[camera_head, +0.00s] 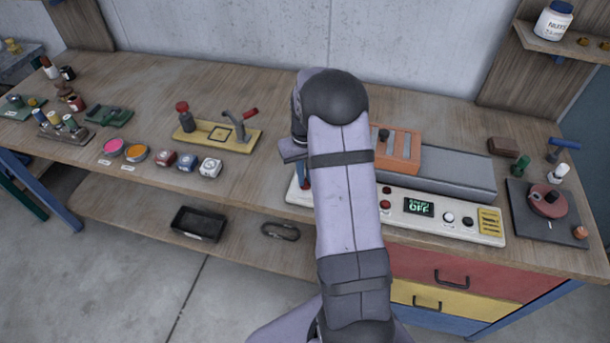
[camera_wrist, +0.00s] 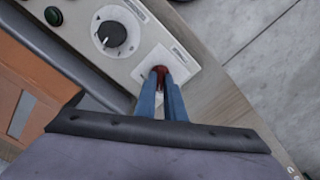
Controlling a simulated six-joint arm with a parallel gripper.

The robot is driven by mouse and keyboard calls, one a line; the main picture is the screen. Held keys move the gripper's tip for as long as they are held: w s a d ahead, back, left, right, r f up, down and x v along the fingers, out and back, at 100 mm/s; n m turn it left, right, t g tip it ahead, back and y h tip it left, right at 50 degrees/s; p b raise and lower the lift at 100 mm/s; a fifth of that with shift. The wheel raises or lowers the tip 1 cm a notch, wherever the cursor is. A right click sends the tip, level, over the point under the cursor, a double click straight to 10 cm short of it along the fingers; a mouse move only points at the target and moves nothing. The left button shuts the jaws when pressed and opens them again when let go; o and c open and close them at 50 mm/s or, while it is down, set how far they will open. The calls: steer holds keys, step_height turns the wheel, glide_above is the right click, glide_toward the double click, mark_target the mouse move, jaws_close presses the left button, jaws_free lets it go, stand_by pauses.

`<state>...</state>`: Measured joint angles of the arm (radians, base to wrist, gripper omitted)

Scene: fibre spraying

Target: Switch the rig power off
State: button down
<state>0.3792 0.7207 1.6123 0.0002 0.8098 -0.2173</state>
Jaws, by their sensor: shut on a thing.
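The white control panel (camera_head: 458,226) lies along the front edge of the bench. Its display (camera_head: 418,207) reads OFF in green, with a smaller word above it. In the wrist view, a small red switch tip (camera_wrist: 160,69) rises from a white labelled plate (camera_wrist: 178,60) at the panel's end. My gripper (camera_wrist: 162,78) has its blue fingers close together around the red tip. In the head view my gripper (camera_head: 304,178) is at the panel's left end, partly hidden by my arm. The switch's base and position are hidden by the fingers.
A black dial (camera_wrist: 112,34) sits on the panel beside the plate. An orange block (camera_head: 407,151) and a long grey rail (camera_head: 450,172) lie behind the panel. A turntable with a red disc (camera_head: 548,201) is at right. Paint pots (camera_head: 210,166) stand at left.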

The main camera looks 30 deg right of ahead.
steer(key=shift+w+r, duration=0.1)
steer(key=shift+w, duration=0.05)
steer(key=c, duration=1.8)
jaws_free()
steer(key=shift+c, duration=0.2)
steer(key=shift+r+b, duration=1.2)
steer(key=shift+r, duration=2.45)
